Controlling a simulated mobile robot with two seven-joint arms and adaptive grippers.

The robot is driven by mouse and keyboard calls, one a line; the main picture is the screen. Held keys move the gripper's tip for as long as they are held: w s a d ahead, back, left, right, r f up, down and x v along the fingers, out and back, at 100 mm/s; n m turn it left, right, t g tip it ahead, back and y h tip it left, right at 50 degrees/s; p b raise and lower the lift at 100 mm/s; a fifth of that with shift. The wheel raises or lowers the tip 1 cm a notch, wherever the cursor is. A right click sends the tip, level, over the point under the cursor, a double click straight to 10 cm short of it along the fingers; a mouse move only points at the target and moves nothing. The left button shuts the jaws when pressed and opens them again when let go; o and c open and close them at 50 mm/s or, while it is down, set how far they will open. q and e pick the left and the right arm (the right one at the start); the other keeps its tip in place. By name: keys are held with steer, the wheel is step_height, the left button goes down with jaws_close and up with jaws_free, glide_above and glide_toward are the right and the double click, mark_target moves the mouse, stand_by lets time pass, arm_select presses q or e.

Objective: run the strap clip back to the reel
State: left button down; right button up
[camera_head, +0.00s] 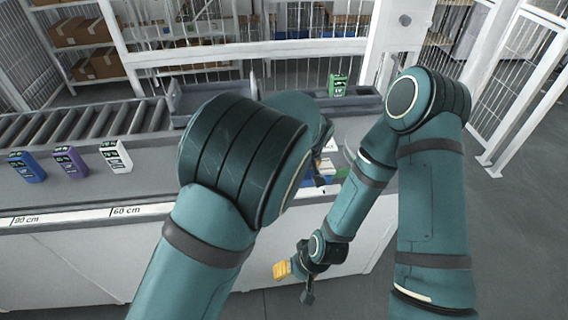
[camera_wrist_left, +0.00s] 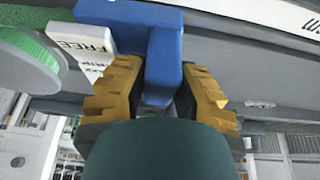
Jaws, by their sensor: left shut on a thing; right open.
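In the left wrist view a blue T-shaped piece (camera_wrist_left: 163,65), apparently the strap clip, stands between the yellow fingers of my left gripper (camera_wrist_left: 165,88). The gripper is shut on it. A round reel (camera_wrist_left: 22,68) with green mesh-like strap (camera_wrist_left: 36,46) and a grey rim is at the left of that view, beside the gripper. A white piece printed FREE (camera_wrist_left: 92,45) lies next to the clip. In the head view my left arm mostly hides the left gripper and the reel. My right gripper (camera_head: 294,284) is open and empty, low in front of the bench.
On the bench (camera_head: 80,200) stand a blue box (camera_head: 27,167), a purple box (camera_head: 70,162) and a white box (camera_head: 116,155). A roller conveyor (camera_head: 90,122) and a grey tray (camera_head: 200,98) lie behind. A green box (camera_head: 337,85) stands at the back. Open floor is right.

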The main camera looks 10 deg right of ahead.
arm_select(q)
steer(key=shift+s+d+f, duration=0.1)
steer(key=shift+d, duration=0.25)
steer(key=c, duration=0.7)
jaws_free()
steer(key=shift+d, duration=0.15)
steer(key=v, duration=1.2)
